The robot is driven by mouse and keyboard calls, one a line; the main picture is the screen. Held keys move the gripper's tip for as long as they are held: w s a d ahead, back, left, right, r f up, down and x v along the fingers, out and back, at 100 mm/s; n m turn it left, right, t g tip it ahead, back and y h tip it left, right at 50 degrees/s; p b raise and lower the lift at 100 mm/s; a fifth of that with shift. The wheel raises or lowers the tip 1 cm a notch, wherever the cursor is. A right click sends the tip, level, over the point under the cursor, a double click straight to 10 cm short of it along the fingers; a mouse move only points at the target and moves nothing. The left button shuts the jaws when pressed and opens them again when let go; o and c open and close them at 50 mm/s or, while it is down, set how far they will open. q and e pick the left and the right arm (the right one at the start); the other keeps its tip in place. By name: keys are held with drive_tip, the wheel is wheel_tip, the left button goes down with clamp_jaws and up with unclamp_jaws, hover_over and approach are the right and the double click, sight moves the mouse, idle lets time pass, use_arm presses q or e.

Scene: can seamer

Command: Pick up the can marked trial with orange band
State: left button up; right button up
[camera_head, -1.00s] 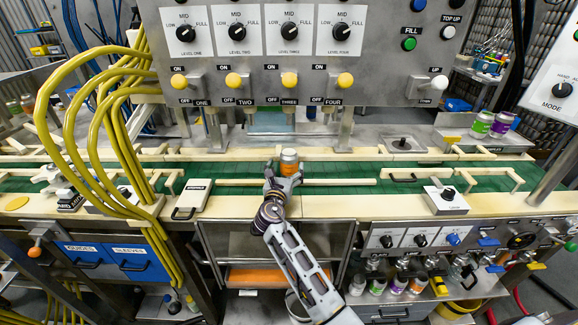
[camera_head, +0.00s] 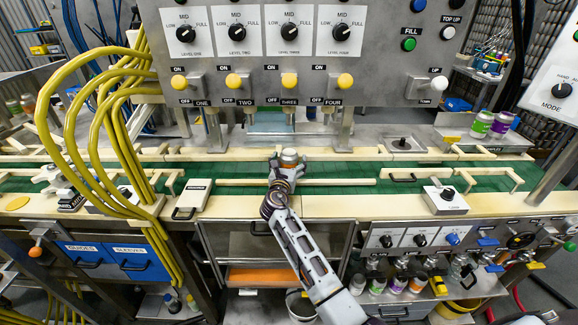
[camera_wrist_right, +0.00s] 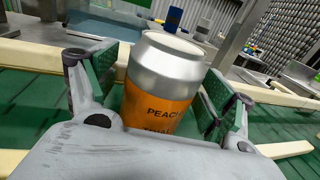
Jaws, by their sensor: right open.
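The can with the orange band (camera_head: 289,158) stands on the green conveyor under the panel. In the right wrist view the can (camera_wrist_right: 160,92) is silver at the top, and its orange band reads "PEACH" with "TRIAL" partly hidden below. My right gripper (camera_head: 288,165) is around the can from the near side. In the right wrist view its two green-padded fingers (camera_wrist_right: 155,95) stand on either side of the can and are open. I cannot tell whether either pad touches it. My left gripper is not in view.
Pale guide rails (camera_head: 240,182) run along the near side of the green belt (camera_head: 340,187). Filler nozzles and a panel with yellow knobs (camera_head: 289,80) hang above. Green and purple cans (camera_head: 482,124) stand at the right. Yellow hoses (camera_head: 100,120) fill the left.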

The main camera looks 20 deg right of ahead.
sight(289, 154)
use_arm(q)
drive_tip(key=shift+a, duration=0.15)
use_arm(e)
drive_tip(key=c, duration=1.4)
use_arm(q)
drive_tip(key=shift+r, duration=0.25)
use_arm(e)
drive_tip(key=shift+r, duration=0.2)
